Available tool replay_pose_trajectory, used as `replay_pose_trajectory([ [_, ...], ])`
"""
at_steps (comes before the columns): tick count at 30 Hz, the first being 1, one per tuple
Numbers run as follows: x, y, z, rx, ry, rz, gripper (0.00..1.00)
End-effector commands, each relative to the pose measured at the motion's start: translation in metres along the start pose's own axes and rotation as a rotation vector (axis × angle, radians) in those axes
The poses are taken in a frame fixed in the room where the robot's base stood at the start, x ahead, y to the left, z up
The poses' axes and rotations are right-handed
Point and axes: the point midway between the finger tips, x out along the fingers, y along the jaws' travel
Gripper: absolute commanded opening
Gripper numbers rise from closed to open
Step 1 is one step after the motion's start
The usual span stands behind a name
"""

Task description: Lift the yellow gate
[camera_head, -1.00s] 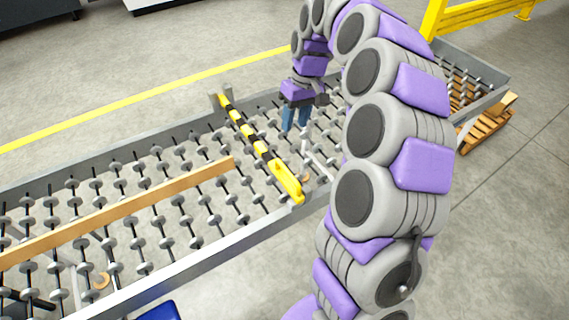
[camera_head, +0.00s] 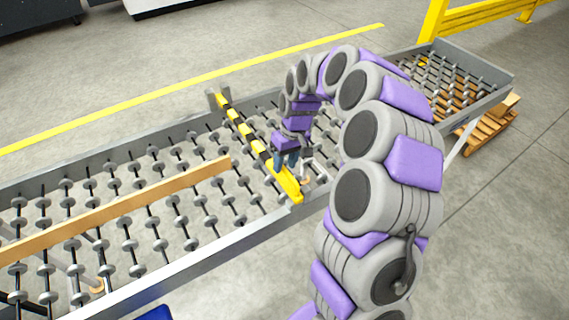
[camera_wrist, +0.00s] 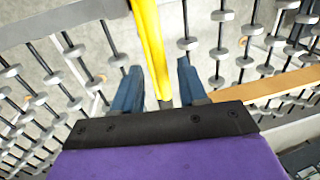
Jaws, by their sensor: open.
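The yellow gate (camera_head: 247,136) is a yellow bar with black bands. It lies low across the roller conveyor, with a solid yellow handle (camera_head: 287,187) at its near end. My gripper (camera_head: 286,162) is over the handle end of the gate and partly covers it. In the wrist view the yellow handle (camera_wrist: 150,45) runs between the two blue fingers of my gripper (camera_wrist: 158,85). The fingers are apart on either side of it, and I see a gap on both sides. Whether the fingertips reach down past the handle is hard to tell.
The roller conveyor (camera_head: 185,262) has metal side rails and many small wheels. A wooden guide board (camera_head: 130,205) lies along it on the left. A wooden pallet (camera_head: 487,130) is at the right. A yellow barrier (camera_head: 490,14) stands behind. Open floor lies beyond the conveyor.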

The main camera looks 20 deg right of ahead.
Motion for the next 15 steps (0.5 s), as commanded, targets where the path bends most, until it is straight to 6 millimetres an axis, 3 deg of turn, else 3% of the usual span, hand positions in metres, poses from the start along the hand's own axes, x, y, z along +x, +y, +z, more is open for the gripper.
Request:
replay_pose_trajectory([
  [10, 0.0038, -0.0009, -0.0009, 0.000, 0.002, 0.002, 0.42],
  [15, 0.0037, -0.0008, -0.0010, 0.000, 0.002, 0.002, 0.27],
])
